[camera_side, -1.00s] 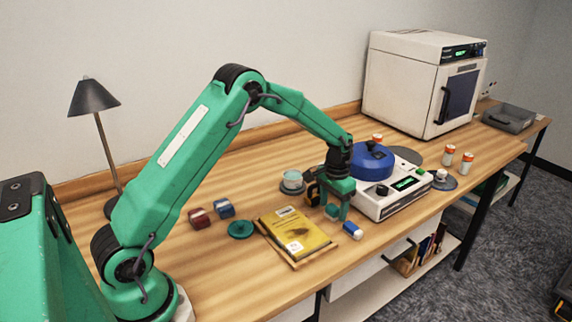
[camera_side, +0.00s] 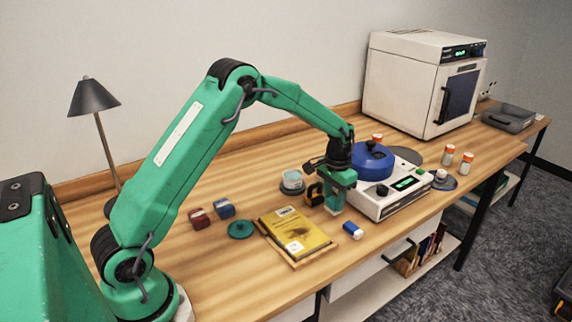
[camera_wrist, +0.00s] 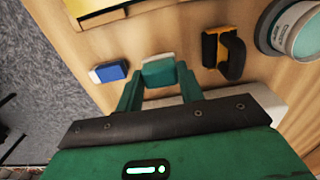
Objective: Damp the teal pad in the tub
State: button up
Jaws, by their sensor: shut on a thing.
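The teal pad (camera_wrist: 158,74) is a small block between the fingertips of my gripper (camera_wrist: 158,80) in the wrist view. My gripper is shut on it. In the side view my gripper (camera_side: 335,203) points down between the yellow book and the white machine, and its fingers hide most of the pad. I cannot tell whether the pad touches the table. The tub (camera_side: 292,178) is small, round and pale, stands on a dark disc behind my gripper, and looks open, with teal inside. It also shows at the upper right of the wrist view (camera_wrist: 296,38).
A black and yellow handled tool (camera_wrist: 226,52) lies between pad and tub. A blue and white block (camera_side: 353,230), yellow book (camera_side: 297,232) and teal disc (camera_side: 241,229) lie nearby. The white machine with a blue lid (camera_side: 400,190) stands to the right.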

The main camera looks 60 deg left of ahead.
jog(key=shift+r, duration=2.25)
jog(key=shift+r, duration=0.1)
jog(key=shift+r, duration=0.3)
notch_tip(320, 180, up, 8)
jog(key=a, duration=1.8)
jog(key=shift+s+a+f, duration=0.1)
jog(key=shift+s+f, duration=0.05)
jog(key=shift+f, duration=0.75)
jog(key=shift+s+a+f, duration=0.1)
jog(key=shift+s+f, duration=0.05)
jog(key=shift+f, duration=0.7)
jog(key=shift+s+a+f, duration=0.1)
jog(key=shift+s+f, duration=0.05)
jog(key=shift+f, duration=0.75)
jog(key=shift+f, duration=0.15)
jog(key=shift+f, duration=1.75)
